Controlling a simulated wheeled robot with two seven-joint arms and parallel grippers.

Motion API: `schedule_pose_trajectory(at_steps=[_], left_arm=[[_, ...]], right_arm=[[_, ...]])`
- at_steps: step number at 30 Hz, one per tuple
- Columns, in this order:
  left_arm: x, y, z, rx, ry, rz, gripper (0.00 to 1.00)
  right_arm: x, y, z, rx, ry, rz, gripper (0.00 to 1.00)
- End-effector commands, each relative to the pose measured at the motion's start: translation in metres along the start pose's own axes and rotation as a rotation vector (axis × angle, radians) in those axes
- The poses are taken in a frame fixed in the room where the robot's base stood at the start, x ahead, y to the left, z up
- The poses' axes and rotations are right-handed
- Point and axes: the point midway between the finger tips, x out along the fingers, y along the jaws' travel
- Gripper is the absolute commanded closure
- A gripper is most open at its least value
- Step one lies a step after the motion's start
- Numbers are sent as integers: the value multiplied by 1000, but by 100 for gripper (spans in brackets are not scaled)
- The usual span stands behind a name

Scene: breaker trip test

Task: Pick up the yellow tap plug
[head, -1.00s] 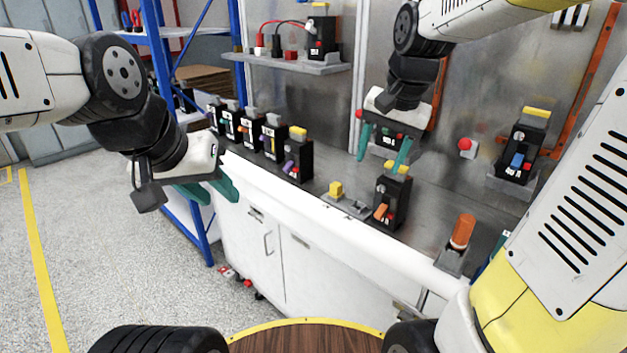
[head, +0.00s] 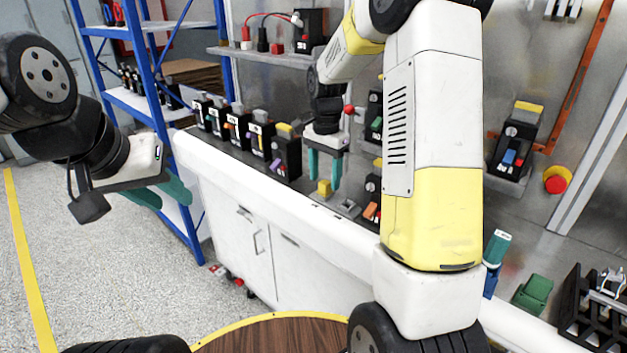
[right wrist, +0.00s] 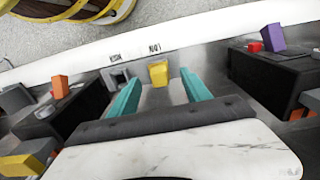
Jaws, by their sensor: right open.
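The yellow tap plug (head: 324,189) is a small yellow block standing on a grey base near the bench's front edge. In the right wrist view the plug (right wrist: 158,74) shows ahead, between the two teal fingers. My right gripper (head: 325,166) is open and points down just above the plug, with nothing held. Its fingers also show in the right wrist view (right wrist: 162,95), with gaps on both sides of the plug. My left gripper (head: 160,194) is open and empty, away from the bench at the left.
Black breakers (head: 286,155) stand in a row left of the plug. Another breaker with an orange lever (head: 371,211) is close on its right, partly hidden by my right arm. A grey socket block (head: 349,208) lies beside the plug. A red-and-yellow button (head: 557,180) is at right.

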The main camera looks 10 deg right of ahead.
Motion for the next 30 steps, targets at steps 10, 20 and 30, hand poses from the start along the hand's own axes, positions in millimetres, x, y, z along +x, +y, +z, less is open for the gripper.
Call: schedule_pose_trajectory(at_steps=[10, 20, 30], left_arm=[[0, 0, 0, 0, 0, 0, 64], [0, 0, 0, 0, 0, 0, 64], [0, 0, 0, 0, 0, 0, 64]], right_arm=[[24, 0, 0, -1, 1, -1, 44], [23, 0, 0, -1, 0, -1, 89], [23, 0, 0, -1, 0, -1, 100]])
